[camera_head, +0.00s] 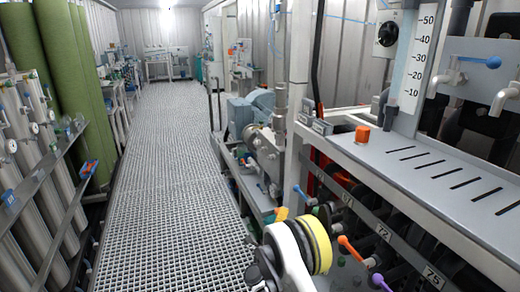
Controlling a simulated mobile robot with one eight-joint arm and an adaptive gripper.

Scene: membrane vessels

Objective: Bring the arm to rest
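Part of my arm (298,247), white with a yellow band and dark rings, shows at the bottom centre. It is in front of the lower edge of the bench on the right. Small dark parts show at its left side, and I cannot tell what they are. I cannot make out my gripper's fingers in this view. I see nothing held.
Orange and purple valve handles (350,246) stick out below. Silver cylinders (28,165) and green vessels (62,85) line the left. The grated walkway (168,170) between is clear.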

